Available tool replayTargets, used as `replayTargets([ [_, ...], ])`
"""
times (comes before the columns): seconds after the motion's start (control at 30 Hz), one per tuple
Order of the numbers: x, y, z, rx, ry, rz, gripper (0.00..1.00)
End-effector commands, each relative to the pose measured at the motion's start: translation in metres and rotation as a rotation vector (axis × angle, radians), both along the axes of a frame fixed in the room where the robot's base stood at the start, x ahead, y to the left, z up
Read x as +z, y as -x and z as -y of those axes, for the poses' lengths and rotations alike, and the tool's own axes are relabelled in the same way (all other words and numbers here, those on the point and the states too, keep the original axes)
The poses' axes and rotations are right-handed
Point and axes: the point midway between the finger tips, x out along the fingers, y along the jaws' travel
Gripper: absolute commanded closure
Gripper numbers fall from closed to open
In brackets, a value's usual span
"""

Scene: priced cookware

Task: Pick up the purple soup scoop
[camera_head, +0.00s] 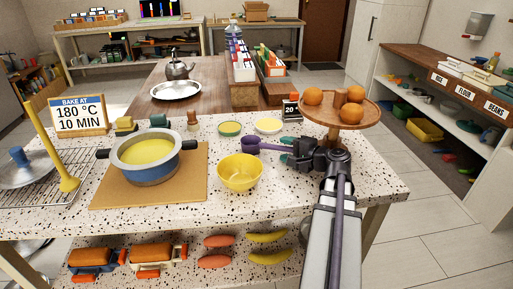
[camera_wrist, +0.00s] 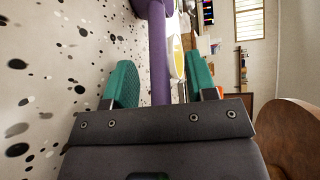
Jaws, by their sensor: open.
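The purple soup scoop (camera_head: 251,144) lies on the speckled counter (camera_head: 225,209), its cup behind the yellow bowl (camera_head: 240,172) and its handle pointing right toward my gripper (camera_head: 287,150). In the wrist view the scoop's purple handle (camera_wrist: 160,58) runs lengthwise between the two green finger pads of my gripper (camera_wrist: 162,80). The gripper is open, with visible gaps on both sides of the handle. The near end of the handle is hidden behind the gripper body.
A blue pot (camera_head: 147,160) stands on a board to the left.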

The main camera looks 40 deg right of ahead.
Motion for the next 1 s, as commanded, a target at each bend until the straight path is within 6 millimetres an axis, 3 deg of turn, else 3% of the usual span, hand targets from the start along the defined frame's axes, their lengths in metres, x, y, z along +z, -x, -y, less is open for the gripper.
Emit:
replayTargets([
  [0.1, 0.0004, 0.0005, 0.0001, 0.000, 0.000, 0.000, 0.49],
  [0.63, 0.0004, 0.0009, 0.0003, -0.001, 0.000, 0.000, 1.00],
  [1.0, 0.0029, 0.0009, 0.0003, -0.001, 0.000, 0.000, 1.00],
])
